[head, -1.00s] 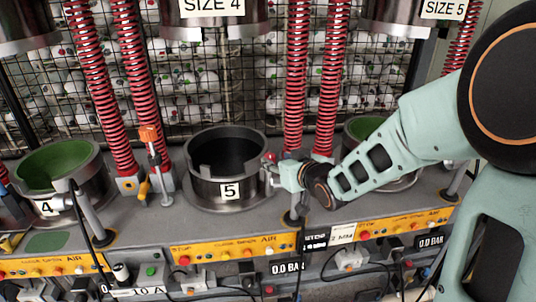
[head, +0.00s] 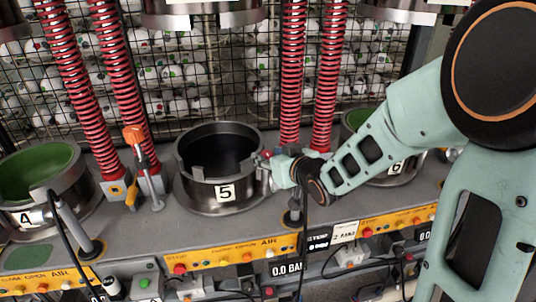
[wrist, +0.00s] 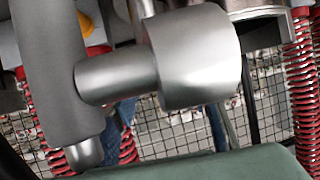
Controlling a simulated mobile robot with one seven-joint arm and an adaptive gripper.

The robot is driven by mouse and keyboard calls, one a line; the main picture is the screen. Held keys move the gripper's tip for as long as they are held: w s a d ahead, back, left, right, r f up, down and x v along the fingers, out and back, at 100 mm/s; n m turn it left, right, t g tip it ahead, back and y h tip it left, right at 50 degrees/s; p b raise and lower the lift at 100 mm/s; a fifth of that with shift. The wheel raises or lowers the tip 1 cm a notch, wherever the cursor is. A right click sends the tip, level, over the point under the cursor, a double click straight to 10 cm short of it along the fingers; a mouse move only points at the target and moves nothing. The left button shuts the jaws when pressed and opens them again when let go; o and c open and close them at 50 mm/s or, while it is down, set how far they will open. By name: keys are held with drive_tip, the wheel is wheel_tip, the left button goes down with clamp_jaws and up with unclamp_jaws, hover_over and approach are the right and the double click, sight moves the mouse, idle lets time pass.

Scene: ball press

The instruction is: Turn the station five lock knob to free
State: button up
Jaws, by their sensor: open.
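Station five is a dark metal cup (head: 218,192) with a number 5 label, in the middle of the head view. My gripper (head: 265,167) is at the cup's right rim, small and partly hidden against it. Its jaws are open, with nothing seen held. A small reddish part shows by the fingertips; I cannot tell whether it is the lock knob. In the wrist view, a grey metal cylinder on a short stem (wrist: 195,58) fills the middle, joined to a grey upright bar; I cannot tell whether this is the knob. Whether my gripper touches anything is unclear.
Station 4's green-lined cup (head: 40,178) stands left and station 6's cup (head: 395,170) right, behind my arm. Red springs (head: 290,75) rise behind. An orange-topped lever (head: 134,136) stands left of station five. Yellow control strips (head: 230,254) and cables run along the front.

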clamp_jaws()
